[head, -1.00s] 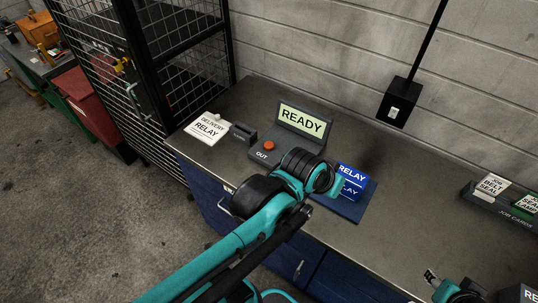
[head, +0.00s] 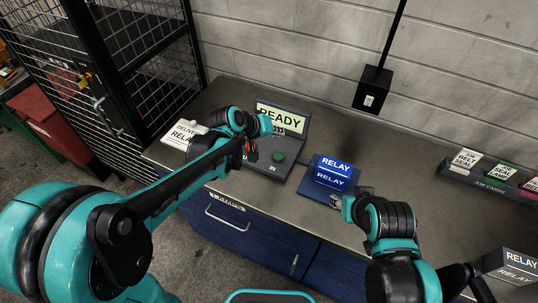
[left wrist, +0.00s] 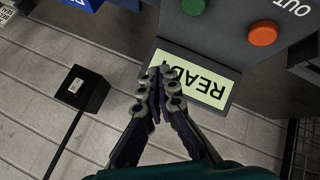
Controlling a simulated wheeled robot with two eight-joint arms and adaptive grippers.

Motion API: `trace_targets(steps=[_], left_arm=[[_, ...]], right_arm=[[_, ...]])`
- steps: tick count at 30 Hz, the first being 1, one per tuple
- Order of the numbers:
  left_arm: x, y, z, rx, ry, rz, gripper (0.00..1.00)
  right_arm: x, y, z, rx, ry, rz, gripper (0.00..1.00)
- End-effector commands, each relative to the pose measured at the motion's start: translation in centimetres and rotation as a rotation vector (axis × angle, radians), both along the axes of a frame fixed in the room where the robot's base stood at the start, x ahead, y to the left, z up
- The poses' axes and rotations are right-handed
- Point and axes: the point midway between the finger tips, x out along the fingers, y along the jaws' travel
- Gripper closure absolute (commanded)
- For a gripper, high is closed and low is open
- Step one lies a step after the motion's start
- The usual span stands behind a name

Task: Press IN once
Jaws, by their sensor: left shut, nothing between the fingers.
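A dark control box stands on the bench with a lit READY display (head: 268,112). Its green button (head: 278,157), above the label IN, is in clear view. The red-orange OUT button (head: 251,156) is partly hidden by my left arm. My left gripper (head: 283,130) is shut and empty, in front of the display. In the left wrist view, its closed fingertips (left wrist: 166,76) overlap the display's edge, apart from the green button (left wrist: 191,6) and the orange button (left wrist: 263,36). My right gripper (head: 336,201) is near the blue RELAY pad; its finger opening is unclear.
A blue RELAY card (head: 333,167) stands on a pad right of the box. A white delivery card (head: 180,134) lies at left, partly behind my left arm. A job card rack (head: 490,180) is at right, a RELAY box (head: 515,265) at lower right. The mid-right bench is clear.

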Motion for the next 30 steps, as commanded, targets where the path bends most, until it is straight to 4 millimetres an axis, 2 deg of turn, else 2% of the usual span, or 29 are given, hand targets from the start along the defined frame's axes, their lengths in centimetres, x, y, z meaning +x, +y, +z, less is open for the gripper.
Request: trace_targets(steps=[8, 13, 30], left_arm=[[0.0, 0.0, -0.2, 0.001, 0.0, 0.0, 1.0], [0.0, 0.1, -1.2, 0.001, 0.0, 0.0, 1.0], [0.0, 0.1, -8.4, 0.002, 0.0, 0.0, 1.0]], right_arm=[[0.0, 0.0, -0.2, 0.0, 0.0, 0.0, 0.6], [0.0, 0.0, -1.0, 0.0, 0.0, 0.0, 0.6], [0.0, 0.0, -6.8, 0.0, 0.0, 0.0, 0.6]])
